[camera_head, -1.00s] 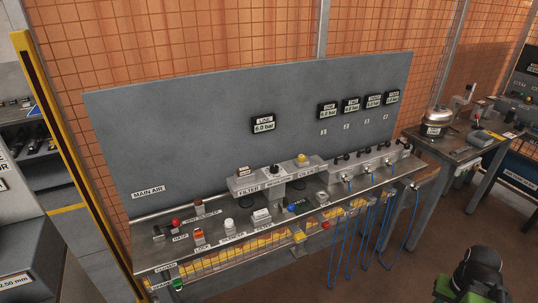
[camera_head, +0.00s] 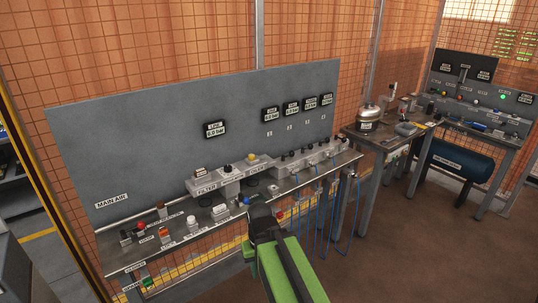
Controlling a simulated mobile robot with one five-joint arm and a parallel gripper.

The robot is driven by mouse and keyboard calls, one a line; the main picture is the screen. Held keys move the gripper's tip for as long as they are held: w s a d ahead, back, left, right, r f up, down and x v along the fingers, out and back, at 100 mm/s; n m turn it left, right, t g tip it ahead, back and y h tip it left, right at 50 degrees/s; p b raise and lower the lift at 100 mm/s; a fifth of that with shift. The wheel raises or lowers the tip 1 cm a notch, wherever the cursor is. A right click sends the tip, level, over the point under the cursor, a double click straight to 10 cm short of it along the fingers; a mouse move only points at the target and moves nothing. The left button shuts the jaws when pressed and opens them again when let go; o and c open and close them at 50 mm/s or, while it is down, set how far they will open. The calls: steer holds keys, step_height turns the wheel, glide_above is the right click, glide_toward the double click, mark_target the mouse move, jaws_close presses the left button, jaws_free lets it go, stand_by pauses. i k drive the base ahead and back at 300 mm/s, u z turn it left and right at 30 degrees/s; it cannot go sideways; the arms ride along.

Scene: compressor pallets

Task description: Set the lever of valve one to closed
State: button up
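A row of small valves with dark tops sits on a grey manifold (camera_head: 312,157) at the right part of the bench. The leftmost one, valve one (camera_head: 286,157), stands below the panel mark that seems to read 1. Its lever is too small here to tell its position. My green arm rises from the bottom, and its dark end with my gripper (camera_head: 263,214) is in front of the bench edge, lower and left of valve one in the picture. It looks apart from the valve. The fingers cannot be made out.
A grey panel (camera_head: 140,150) with several gauges stands behind the bench. The filter block (camera_head: 207,187), small labelled parts and a red knob (camera_head: 141,226) fill its left part. Blue hoses (camera_head: 318,225) hang in front. A table with a metal pot (camera_head: 368,117) stands right. Floor at lower right is clear.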

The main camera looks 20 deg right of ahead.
mark_target(291, 153)
steer(key=z, duration=0.25)
steer(key=i, duration=0.85)
steer(key=u, duration=0.2)
